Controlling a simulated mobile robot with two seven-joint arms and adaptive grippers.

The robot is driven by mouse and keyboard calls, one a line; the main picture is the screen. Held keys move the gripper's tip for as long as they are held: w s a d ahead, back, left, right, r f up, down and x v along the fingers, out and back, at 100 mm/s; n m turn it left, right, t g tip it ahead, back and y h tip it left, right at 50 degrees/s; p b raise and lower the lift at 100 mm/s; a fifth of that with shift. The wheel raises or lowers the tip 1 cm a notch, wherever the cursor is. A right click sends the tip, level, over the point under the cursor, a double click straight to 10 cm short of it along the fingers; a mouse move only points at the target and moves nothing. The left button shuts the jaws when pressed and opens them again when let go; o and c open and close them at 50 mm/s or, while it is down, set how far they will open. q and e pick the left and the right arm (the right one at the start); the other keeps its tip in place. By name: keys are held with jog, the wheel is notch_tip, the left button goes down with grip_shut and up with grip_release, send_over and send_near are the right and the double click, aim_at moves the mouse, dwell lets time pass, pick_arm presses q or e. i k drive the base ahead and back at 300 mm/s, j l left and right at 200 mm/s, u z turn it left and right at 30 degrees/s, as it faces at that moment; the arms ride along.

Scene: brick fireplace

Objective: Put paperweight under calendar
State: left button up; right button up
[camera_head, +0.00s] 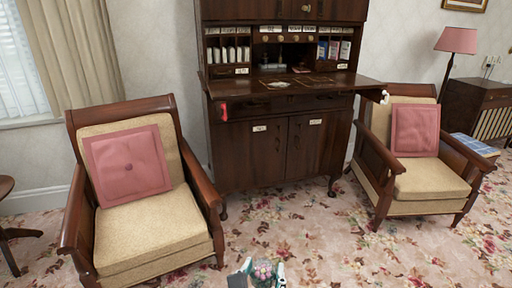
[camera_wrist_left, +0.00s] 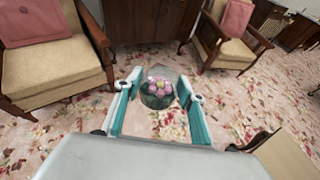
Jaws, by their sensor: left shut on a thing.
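The paperweight (camera_wrist_left: 159,91) is a clear, rounded glass piece with pink and purple flowers inside and a dark green lower part. My left gripper (camera_wrist_left: 158,80) is shut on it, with one teal finger on each side. In the head view the paperweight (camera_head: 263,271) and my left gripper (camera_head: 262,268) show at the bottom edge, in front of the floral carpet. I cannot pick out a calendar for certain in either view. My right gripper is not in view.
A dark wooden bureau (camera_head: 262,155) with its desk flap down stands at the back. Armchairs with pink cushions stand at left (camera_head: 150,235) and right (camera_head: 430,180). A flat blue item (camera_head: 472,145) lies at far right. Carpet (camera_head: 300,225) between the chairs is clear.

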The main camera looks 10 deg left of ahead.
aim_at(267, 75)
jog(key=i+j, duration=0.2)
jog(key=i, duration=0.35)
jog(key=i+j, duration=0.2)
jog(key=i, duration=0.3)
jog(key=i+l, duration=0.15)
jog(key=i, duration=0.35)
jog(key=i+l+z, duration=0.1)
jog(key=i, duration=0.4)
jog(key=i+l+u, duration=0.25)
jog(key=i+l, duration=0.2)
jog(key=l, duration=0.3)
jog(key=i+l, duration=0.1)
jog(key=l, duration=0.3)
jog(key=i+l+u, duration=0.15)
jog(key=l, duration=0.7)
jog(key=i+u, duration=0.05)
